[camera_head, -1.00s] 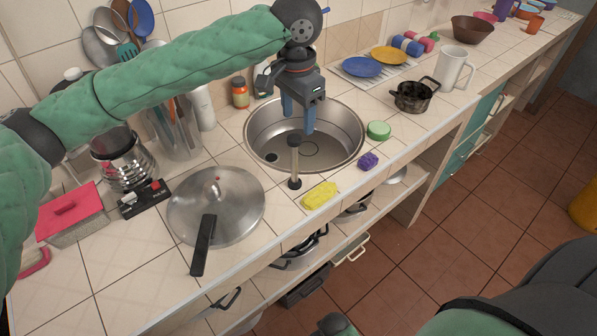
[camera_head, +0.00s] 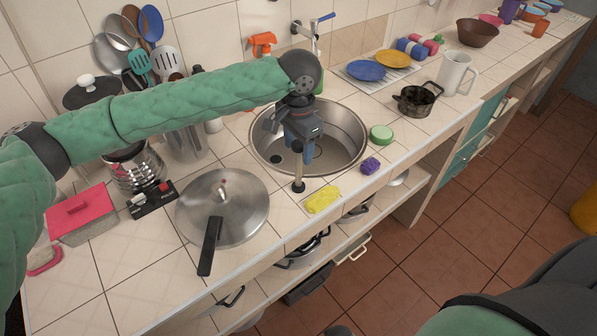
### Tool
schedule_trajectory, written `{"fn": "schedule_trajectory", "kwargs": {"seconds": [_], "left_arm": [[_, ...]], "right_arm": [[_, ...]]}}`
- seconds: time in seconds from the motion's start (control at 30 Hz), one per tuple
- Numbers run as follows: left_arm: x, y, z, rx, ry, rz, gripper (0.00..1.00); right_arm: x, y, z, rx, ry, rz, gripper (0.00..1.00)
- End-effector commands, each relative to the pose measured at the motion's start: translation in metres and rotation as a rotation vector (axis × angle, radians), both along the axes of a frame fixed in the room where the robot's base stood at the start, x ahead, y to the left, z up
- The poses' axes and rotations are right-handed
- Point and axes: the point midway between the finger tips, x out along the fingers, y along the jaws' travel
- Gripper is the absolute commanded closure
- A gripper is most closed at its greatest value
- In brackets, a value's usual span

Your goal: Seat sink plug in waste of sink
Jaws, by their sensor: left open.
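The sink (camera_head: 350,130) is a round steel bowl set in the tiled counter. A small dark round opening, which looks like its waste (camera_head: 278,160), shows at the left of the bowl floor. A slim upright post with a dark round foot, which looks like the sink plug (camera_head: 298,172), stands on the counter at the sink's front rim. My gripper hides part of the bowl.
A yellow sponge (camera_head: 322,199) and a purple sponge (camera_head: 370,166) lie along the front edge. A green round item (camera_head: 381,134) sits right of the sink. A pan lid (camera_head: 240,200) lies to the left. The tap (camera_head: 305,32) stands behind the bowl.

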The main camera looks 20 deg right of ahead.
Motion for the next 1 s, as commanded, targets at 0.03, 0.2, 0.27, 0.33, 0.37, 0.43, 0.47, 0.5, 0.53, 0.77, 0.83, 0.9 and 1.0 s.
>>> {"fn": "schedule_trajectory", "kwargs": {"seconds": [0.03,0.2,0.27,0.33,0.37,0.43,0.47,0.5,0.53,0.77,0.83,0.9,1.0], "left_arm": [[0.0000,0.0001,-0.0012,0.000,0.000,0.000,0.45],[0.0001,-0.0001,-0.0029,-0.001,-0.001,0.000,0.45],[0.0000,-0.0001,-0.0029,-0.001,0.000,0.000,0.45],[0.0001,-0.0002,-0.0028,-0.001,0.000,0.000,0.55],[0.0001,-0.0002,-0.0028,-0.001,0.000,0.000,0.61],[0.0001,-0.0002,-0.0027,-0.001,0.000,0.000,0.75],[0.0001,-0.0002,-0.0027,-0.001,0.000,0.000,0.80],[0.0001,-0.0002,-0.0027,-0.001,0.000,0.000,0.88],[0.0001,-0.0002,-0.0026,-0.001,0.000,0.000,0.94],[0.0001,-0.0003,-0.0022,-0.001,0.000,0.000,1.00],[0.0001,-0.0003,-0.0021,-0.001,0.000,0.000,1.00],[0.0000,-0.0004,-0.0015,-0.002,-0.001,0.000,1.00],[0.0002,-0.0006,0.0021,-0.002,-0.001,0.000,1.00]], "right_arm": [[-0.0001,-0.0005,-0.0011,-0.001,-0.001,0.001,0.64],[-0.0003,-0.0007,-0.0028,-0.001,-0.002,0.001,0.64],[-0.0003,-0.0007,-0.0027,-0.001,-0.002,0.001,0.64],[-0.0003,-0.0007,-0.0026,-0.001,-0.002,0.001,0.64],[-0.0003,-0.0007,-0.0026,-0.001,-0.002,0.001,0.64],[-0.0004,-0.0007,-0.0026,-0.001,-0.002,0.001,0.64],[-0.0004,-0.0008,-0.0026,-0.001,-0.001,0.001,0.64],[-0.0004,-0.0009,-0.0026,-0.001,-0.001,0.000,0.64],[-0.0004,-0.0010,-0.0026,-0.001,-0.001,0.000,0.64],[-0.0005,-0.0015,-0.0026,-0.002,-0.001,0.001,0.64],[-0.0006,-0.0016,-0.0027,-0.002,-0.001,0.001,0.64],[-0.0007,-0.0016,-0.0034,-0.002,0.000,0.001,0.64],[-0.0009,-0.0013,-0.0043,-0.002,0.007,0.000,0.64]]}}
